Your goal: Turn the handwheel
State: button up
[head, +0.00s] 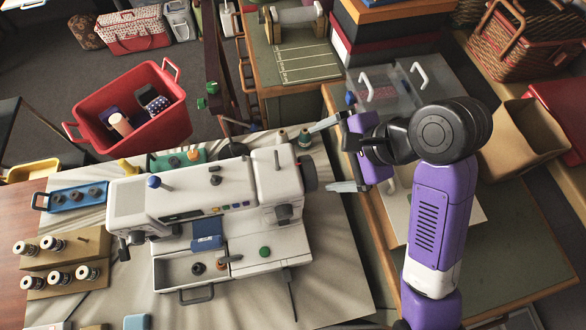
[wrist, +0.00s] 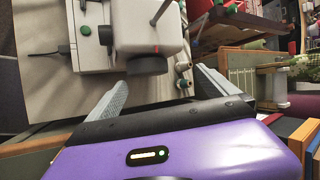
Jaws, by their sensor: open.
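The white sewing machine (head: 185,195) stands on the pale cloth, and its dark round handwheel (head: 308,172) sticks out at its right end. My gripper (head: 321,158) comes from the right with its two grey fingers spread wide and nothing between them. The fingertips are close to the handwheel, one toward the back and one toward the front. In the wrist view the handwheel (wrist: 147,66) lies just ahead of the open fingers (wrist: 161,80), between their lines and nearer the left one. I see no contact between the fingers and the wheel.
Green-topped thread spools (head: 304,137) stand behind the handwheel, close to the back finger. A red basket (head: 135,110) is at the back left. Wooden spool holders (head: 65,247) are at the left. A clear-lidded box (head: 385,88) and an open cardboard box (head: 520,145) are at the right.

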aim_at(311, 173)
jog(key=shift+m+g+h, duration=0.4)
jog(key=shift+m+g, duration=0.1)
jog(key=shift+m, duration=0.3)
jog(key=shift+s+d+f+b+x, duration=0.15)
jog(key=shift+s+b+x, duration=0.1)
jog(key=shift+b+x, duration=1.05)
jog(key=shift+s+d+f+b+x, duration=0.1)
jog(key=shift+s+b+x, duration=0.2)
jog(key=shift+b+x, duration=1)
jog(key=shift+s+d+f+b+x, duration=0.15)
jog(key=shift+s+b+x, duration=0.1)
jog(key=shift+b+x, duration=1)
jog(key=shift+a+f, duration=0.15)
jog(key=shift+a, duration=0.05)
jog(key=shift+p, duration=0.3)
jog(key=c, duration=1.4)
jog(key=shift+t+p, duration=0.3)
jog(key=shift+t, duration=0.1)
